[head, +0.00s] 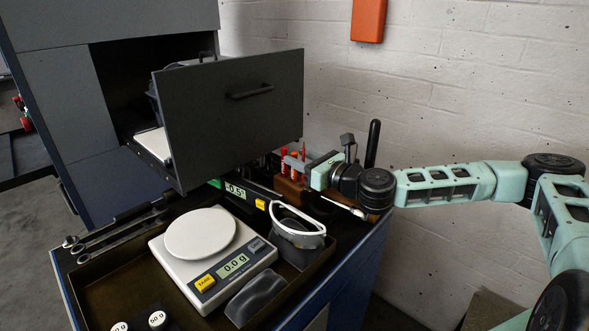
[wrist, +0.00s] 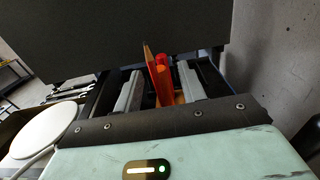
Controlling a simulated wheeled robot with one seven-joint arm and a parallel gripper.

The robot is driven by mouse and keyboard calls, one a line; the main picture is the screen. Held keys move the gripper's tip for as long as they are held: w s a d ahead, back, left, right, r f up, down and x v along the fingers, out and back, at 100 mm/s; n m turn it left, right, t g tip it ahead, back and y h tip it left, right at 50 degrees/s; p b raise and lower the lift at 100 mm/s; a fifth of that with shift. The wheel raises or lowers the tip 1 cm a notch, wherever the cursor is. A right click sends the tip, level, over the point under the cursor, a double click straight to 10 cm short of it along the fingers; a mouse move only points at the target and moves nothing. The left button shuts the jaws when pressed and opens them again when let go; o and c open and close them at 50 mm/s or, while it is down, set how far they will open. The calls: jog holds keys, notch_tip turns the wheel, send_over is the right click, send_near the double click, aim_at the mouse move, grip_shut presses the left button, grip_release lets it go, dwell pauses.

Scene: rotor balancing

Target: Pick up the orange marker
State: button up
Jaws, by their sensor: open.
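Several upright sticks stand in a brown wooden holder (head: 289,191) at the back of the bench. In the wrist view, the orange marker (wrist: 164,86) stands close beside a pointed orange pencil (wrist: 151,66) and a red marker (wrist: 162,59). My gripper (wrist: 160,84) is open, with one grey finger on each side of this group. In the head view, my gripper (head: 296,161) reaches in from the right at the holder. I cannot tell whether either finger touches a marker. The lower part of the orange marker is hidden.
A grey open drawer (head: 235,120) hangs just behind and left of my gripper. Wrenches (head: 120,228) lie at left. The white wall is close at right.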

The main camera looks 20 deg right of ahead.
grip_shut()
notch_tip(320, 180, up, 10)
jog(key=b, duration=0.1)
dwell(0.5)
